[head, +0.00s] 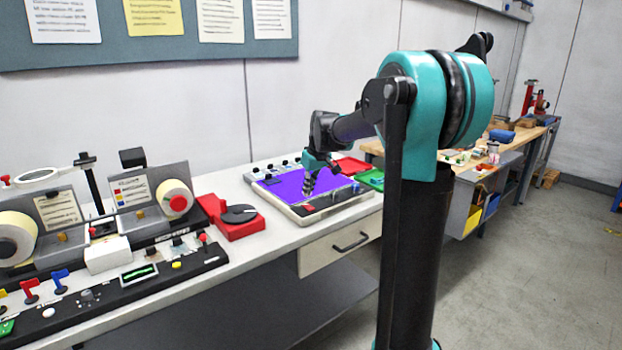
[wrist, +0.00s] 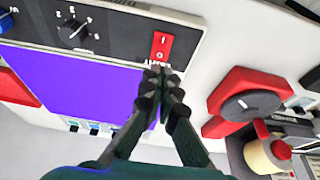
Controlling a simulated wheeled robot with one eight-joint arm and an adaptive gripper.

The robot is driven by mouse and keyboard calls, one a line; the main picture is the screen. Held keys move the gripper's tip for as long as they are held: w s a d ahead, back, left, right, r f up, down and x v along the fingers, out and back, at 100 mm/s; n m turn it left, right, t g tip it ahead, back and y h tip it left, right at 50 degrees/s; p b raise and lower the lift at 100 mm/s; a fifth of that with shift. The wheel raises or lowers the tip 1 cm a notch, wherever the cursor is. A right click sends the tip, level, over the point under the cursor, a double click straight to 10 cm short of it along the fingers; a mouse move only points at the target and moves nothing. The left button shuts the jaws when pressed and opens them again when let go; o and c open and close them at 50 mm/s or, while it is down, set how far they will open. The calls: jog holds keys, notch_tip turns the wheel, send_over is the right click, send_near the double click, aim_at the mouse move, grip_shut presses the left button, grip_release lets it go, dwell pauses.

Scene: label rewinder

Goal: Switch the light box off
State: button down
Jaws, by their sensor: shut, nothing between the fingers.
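The light box (head: 343,206) sits on the bench with its panel glowing blue-violet; the lit panel (wrist: 85,85) also fills the left of the wrist view. In the head view, my gripper (head: 309,190) is over the lit panel.
A red device with a dark disc (head: 238,215) stands left of the box, close to the fingers' right in the wrist view. Red and green trays (head: 370,179) lie at the box's right. The rewinder (head: 120,225) is farther left.

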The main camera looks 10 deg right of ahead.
aim_at(308, 207)
jog(key=shift+s+x, duration=0.15)
jog(key=shift+x, duration=0.7)
jog(key=shift+s+x, duration=0.15)
jog(key=shift+x, duration=0.7)
jog(key=shift+d+f, duration=0.15)
jog(key=shift+f, duration=0.1)
jog(key=shift+w+f, duration=0.1)
jog(key=shift+f, duration=0.05)
jog(key=shift+s+d, duration=0.4)
jog(key=shift+s, duration=0.3)
